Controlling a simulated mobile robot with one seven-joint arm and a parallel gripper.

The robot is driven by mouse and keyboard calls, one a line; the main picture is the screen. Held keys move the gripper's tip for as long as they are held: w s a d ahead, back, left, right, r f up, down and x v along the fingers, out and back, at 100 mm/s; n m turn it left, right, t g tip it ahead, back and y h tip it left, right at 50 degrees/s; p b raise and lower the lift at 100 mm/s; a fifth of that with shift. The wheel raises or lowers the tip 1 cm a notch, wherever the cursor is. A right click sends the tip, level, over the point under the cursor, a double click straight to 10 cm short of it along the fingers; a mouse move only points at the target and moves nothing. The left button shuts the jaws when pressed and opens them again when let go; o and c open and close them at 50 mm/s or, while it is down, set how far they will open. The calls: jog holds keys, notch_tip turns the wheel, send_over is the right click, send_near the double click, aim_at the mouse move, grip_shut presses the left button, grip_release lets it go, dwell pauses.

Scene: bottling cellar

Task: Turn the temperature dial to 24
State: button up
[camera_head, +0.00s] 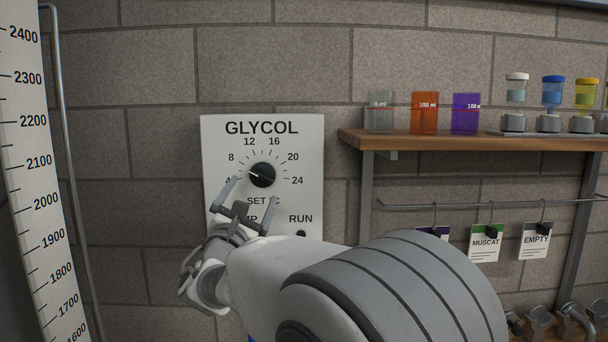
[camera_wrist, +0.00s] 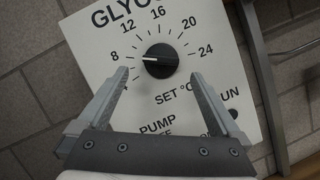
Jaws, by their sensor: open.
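The temperature dial (camera_head: 262,174) is a round black knob with a white pointer line on a white GLYCOL panel (camera_head: 222,132). Its scale runs from 4 at lower left, over 12 and 16 at the top, to 24 at right. The dial also shows in the wrist view (camera_wrist: 160,60), where the panel looks tilted. My gripper (camera_head: 252,190) is open and empty in front of the panel, just below the dial. In the wrist view its fingertips (camera_wrist: 160,74) stand to either side of the dial, apart from it.
The panel's lower part, with PUMP and RUN lettering and a small black knob (camera_head: 301,234), is partly hidden by my arm. A wooden shelf (camera_head: 480,142) with coloured beakers and small bottles is at right. Tags hang from a rail (camera_head: 400,205) below. A tall measuring scale (camera_head: 35,190) stands at left.

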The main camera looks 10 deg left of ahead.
aim_at(259, 179)
jog(key=shift+p+x, duration=0.6)
jog(key=shift+x, duration=2.2)
jog(key=c, duration=1.3)
